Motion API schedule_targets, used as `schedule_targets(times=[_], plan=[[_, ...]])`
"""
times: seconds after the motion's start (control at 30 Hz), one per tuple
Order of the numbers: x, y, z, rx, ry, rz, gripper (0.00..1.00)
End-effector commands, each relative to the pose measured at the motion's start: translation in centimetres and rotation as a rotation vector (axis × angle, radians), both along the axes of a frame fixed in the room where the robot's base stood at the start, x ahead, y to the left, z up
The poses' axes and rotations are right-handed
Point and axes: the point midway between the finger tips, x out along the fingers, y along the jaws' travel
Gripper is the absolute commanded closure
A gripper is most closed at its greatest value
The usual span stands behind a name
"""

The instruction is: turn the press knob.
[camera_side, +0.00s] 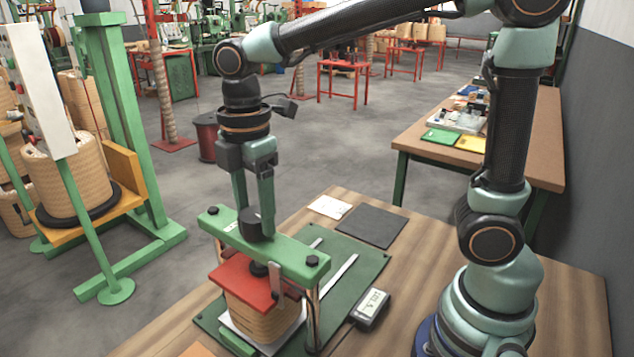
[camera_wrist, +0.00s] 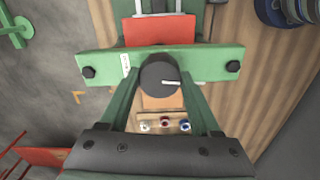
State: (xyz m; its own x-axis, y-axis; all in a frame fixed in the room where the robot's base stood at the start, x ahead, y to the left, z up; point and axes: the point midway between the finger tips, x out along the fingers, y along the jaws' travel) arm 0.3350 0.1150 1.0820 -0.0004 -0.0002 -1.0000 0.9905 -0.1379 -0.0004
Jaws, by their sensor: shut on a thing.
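The press knob (camera_side: 250,222) is a dark round knob on top of the press's green crossbar (camera_side: 290,254). In the wrist view the knob (camera_wrist: 160,78) sits at the middle of the crossbar, with a white mark toward its right side. My gripper (camera_side: 253,218) points straight down over the press, its two fingers on either side of the knob. In the wrist view the gripper (camera_wrist: 160,88) is shut on the knob. Below the crossbar, a red plate (camera_side: 245,285) lies over a tan wound coil (camera_side: 262,312). Part of the knob is hidden by a finger.
A small meter with a display (camera_side: 371,308) stands right of the press on the wooden table. A dark mat (camera_side: 371,226) and a white card (camera_side: 330,207) lie behind on the table. A green frame with large coils (camera_side: 68,180) stands at the left.

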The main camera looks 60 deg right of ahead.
Motion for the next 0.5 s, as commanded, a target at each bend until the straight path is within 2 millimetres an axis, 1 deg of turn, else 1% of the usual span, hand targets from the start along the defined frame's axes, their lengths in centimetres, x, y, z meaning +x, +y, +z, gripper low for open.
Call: schedule_targets(times=[0.03,0.07,0.1,0.13,0.4,0.5], plan=[[0.01,0.02,0.15,0.001,-0.002,0.000,0.92],[0.01,0.02,0.15,0.001,-0.002,0.000,0.25],[0.01,0.02,0.14,0.001,-0.002,0.000,0.09],[0.01,0.02,0.13,0.001,-0.002,0.000,0.06],[0.00,0.01,0.07,0.000,-0.001,-0.001,0.06],[0.04,0.02,0.40,0.001,-0.002,-0.001,0.06]])
